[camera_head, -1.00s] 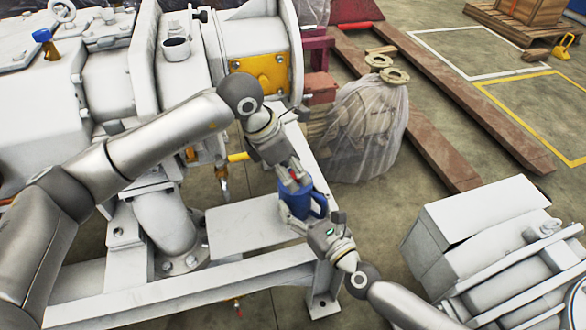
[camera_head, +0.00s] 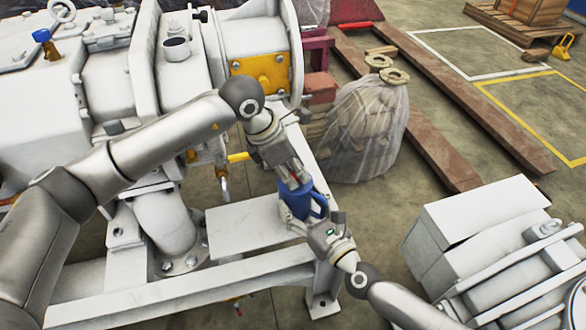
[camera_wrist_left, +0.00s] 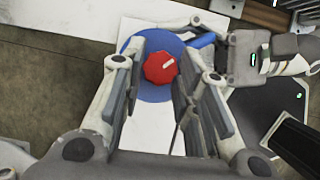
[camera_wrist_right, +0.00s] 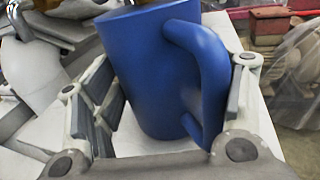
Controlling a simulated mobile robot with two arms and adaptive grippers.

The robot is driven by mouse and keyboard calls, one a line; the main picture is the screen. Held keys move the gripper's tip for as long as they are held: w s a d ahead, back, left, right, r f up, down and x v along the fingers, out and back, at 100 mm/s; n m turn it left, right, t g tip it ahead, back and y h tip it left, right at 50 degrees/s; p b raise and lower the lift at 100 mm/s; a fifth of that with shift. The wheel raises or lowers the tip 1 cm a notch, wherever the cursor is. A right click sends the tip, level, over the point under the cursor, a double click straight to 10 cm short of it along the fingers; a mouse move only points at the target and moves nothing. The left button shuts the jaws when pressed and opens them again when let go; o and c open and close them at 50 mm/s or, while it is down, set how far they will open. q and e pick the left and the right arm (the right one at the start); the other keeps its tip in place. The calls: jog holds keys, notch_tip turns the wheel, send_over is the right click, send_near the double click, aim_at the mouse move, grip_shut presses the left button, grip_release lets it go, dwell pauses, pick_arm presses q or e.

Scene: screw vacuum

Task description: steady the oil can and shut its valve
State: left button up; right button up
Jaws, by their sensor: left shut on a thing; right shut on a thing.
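The blue oil can (camera_head: 296,201) stands upright on the white frame's flat plate, with its handle to the right. The can fills the right wrist view (camera_wrist_right: 150,65). My right gripper (camera_head: 310,217) is shut on the can from the front right, one finger at each side. The red valve knob (camera_wrist_left: 160,68) sits on top of the can, with a pale mark on its upper right. My left gripper (camera_head: 294,174) points down from above and is shut on the knob, which lies between its fingers in the left wrist view. In the head view the fingers hide most of the knob.
The white plate (camera_head: 235,228) under the can is bare to its left. White pump machinery (camera_head: 105,85) stands behind and left. A plastic-wrapped object (camera_head: 365,130) is behind right, and a white machine (camera_head: 500,250) is front right.

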pick_arm(q)
jog(key=m, duration=0.2)
jog(key=m+g, duration=0.1)
jog(key=m, duration=0.1)
jog(key=shift+w+g, duration=0.2)
jog(key=shift+g, duration=0.1)
jog(key=m+g, duration=0.1)
jog(key=m, duration=0.1)
jog(key=m+g, duration=0.1)
jog(key=m, duration=0.2)
jog(key=shift+w+m, duration=0.2)
jog(key=shift+m, duration=0.1)
jog(key=m+y, duration=0.1)
jog(key=m, duration=0.1)
jog(key=m+g, duration=0.1)
jog(key=m, duration=0.2)
jog(key=shift+w+d+y, duration=0.15)
jog(key=shift+d+y, duration=0.05)
jog(key=shift+y, duration=0.2)
jog(key=shift+d+m+g+y, duration=0.1)
jog(key=shift+m+g+y, duration=0.25)
jog(key=shift+m, duration=0.85)
jog(key=shift+d+m+g+y, duration=0.1)
jog(key=shift+m+g+y, duration=0.2)
jog(key=shift+m, duration=0.9)
jog(key=o, duration=1)
